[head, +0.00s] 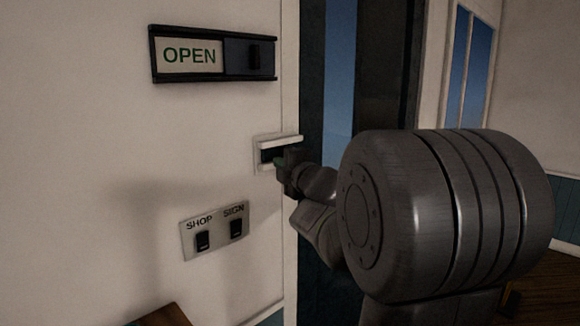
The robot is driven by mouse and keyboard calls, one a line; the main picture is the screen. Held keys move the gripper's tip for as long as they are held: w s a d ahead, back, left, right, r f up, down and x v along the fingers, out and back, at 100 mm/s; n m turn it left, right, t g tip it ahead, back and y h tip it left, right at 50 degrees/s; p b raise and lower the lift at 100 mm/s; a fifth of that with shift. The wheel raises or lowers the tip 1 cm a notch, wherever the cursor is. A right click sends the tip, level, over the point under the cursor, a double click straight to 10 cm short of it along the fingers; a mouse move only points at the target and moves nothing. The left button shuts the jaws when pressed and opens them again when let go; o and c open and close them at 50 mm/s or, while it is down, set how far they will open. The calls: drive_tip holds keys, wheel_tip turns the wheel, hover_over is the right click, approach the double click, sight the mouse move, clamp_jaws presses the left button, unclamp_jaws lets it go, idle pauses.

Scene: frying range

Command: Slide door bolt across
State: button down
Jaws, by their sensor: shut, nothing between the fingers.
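A small pale fitting with a dark recess (262,140) sits on the white wall beside the door frame. It may be the door bolt, but its sliding part cannot be made out. My gripper (281,163) is at the fitting's lower right edge, shut and small in the picture. I cannot tell whether it touches the fitting. The wrist and a large grey arm link hide much of the area to the right of it.
A dark sliding sign reading OPEN (190,56) is on the wall above. A switch plate marked SHOP and SIGN (218,241) is below the fitting. A tall glazed opening (340,75) is behind the arm, with a window (468,75) further right.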

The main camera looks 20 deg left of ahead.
sight(278, 153)
drive_tip(key=x, duration=0.5)
drive_tip(key=shift+p, duration=0.35)
drive_tip(key=w, duration=0.1)
drive_tip(key=w+d+p, duration=0.1)
drive_tip(key=w, duration=0.1)
drive_tip(key=shift+d+r+p, duration=0.1)
drive_tip(key=shift+d+p, duration=0.2)
drive_tip(key=shift+w, duration=0.3)
drive_tip(key=shift+d, duration=0.1)
drive_tip(key=w, duration=0.1)
drive_tip(key=w+d+p, duration=0.1)
drive_tip(key=w, duration=0.1)
drive_tip(key=w+d, duration=0.1)
drive_tip(key=w, duration=0.1)
drive_tip(key=shift+p, duration=0.3)
